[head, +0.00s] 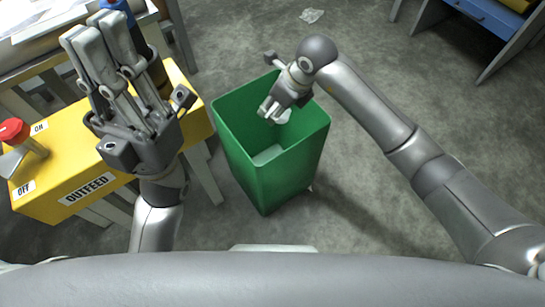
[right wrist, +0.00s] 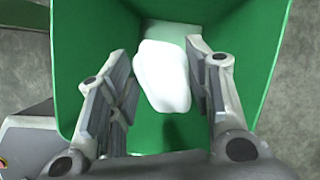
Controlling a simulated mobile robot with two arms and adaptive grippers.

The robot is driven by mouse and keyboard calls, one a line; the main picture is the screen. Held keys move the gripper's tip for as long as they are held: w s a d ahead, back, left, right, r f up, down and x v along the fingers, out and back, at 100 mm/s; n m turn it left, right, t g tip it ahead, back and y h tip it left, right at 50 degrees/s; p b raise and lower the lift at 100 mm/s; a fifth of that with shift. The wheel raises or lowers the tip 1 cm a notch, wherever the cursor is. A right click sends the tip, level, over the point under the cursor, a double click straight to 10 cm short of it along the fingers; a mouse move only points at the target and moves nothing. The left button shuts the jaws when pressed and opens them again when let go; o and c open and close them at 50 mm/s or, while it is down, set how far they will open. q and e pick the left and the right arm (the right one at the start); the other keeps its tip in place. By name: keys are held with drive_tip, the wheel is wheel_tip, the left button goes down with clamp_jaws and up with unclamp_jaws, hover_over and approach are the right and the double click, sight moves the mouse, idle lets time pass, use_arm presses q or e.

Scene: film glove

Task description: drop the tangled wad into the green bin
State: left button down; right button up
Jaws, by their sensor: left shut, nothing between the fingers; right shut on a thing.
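The green bin (head: 262,180) stands open on the floor at the middle of the head view, and its green wall (right wrist: 262,60) surrounds the fingers in the right wrist view. My right gripper (head: 273,108) is over the bin's opening, shut on the tangled wad. The wad (right wrist: 162,78) is a smooth white lump between the fingers in the right wrist view; a small part of the wad (head: 284,117) shows in the head view, the rest hidden by the gripper. My left gripper (head: 98,32) is shut and empty, raised over the yellow outfeed unit.
The yellow outfeed unit (head: 50,205) with a red button (head: 13,130) stands left of the bin. A pale patch (head: 267,154) shows inside the bin. A clear scrap (head: 312,15) lies on the floor. A blue-fronted bench (head: 487,14) is at the back right.

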drive_tip(key=o, duration=0.8)
drive_tip(key=shift+r, duration=0.1)
drive_tip(key=v, duration=1.2)
